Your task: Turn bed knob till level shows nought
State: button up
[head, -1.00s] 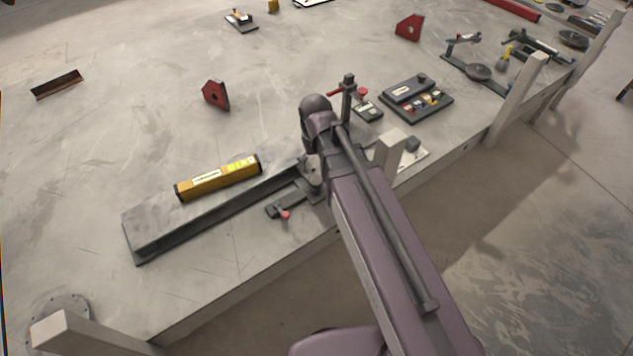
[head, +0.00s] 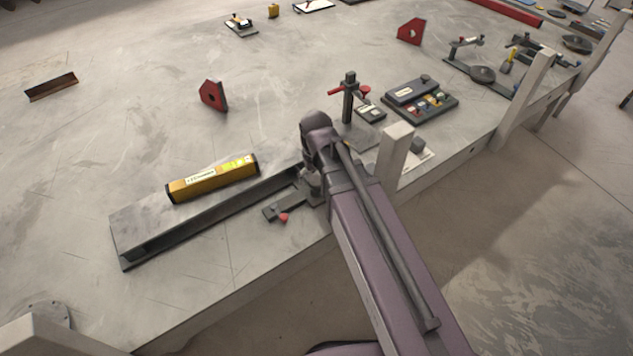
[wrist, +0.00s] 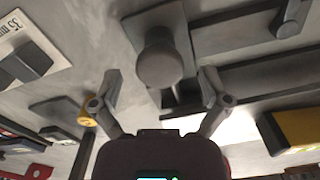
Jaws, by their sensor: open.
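The grey bed (head: 150,233), a long channel-shaped beam, lies along the table's near edge. The yellow level (head: 212,180) rests on or against it, and its end shows in the wrist view (wrist: 296,130). Its reading is too small to tell. A round grey knob (wrist: 159,62) is in the middle of the wrist view; my arm hides it in the head view. My gripper (wrist: 158,92) is open, with one finger on each side of the knob's near end and visible gaps. I cannot tell its height relative to the knob.
A dark bar with a red tip (head: 283,217) sits beside the bed. A post with a red handle (head: 349,95) and a tray of coloured parts (head: 420,103) stand beyond my arm. Pale uprights (head: 394,155) rise at the table edge. The table's far left is mostly clear.

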jog(key=shift+f, duration=0.15)
jog(key=c, duration=1.2)
jog(key=shift+o, duration=0.2)
jog(key=shift+m, duration=0.4)
jog(key=m, duration=1)
jog(key=shift+s+m, duration=0.1)
jog(key=shift+m, duration=0.2)
jog(key=m, duration=1.2)
jog(key=shift+m, duration=0.3)
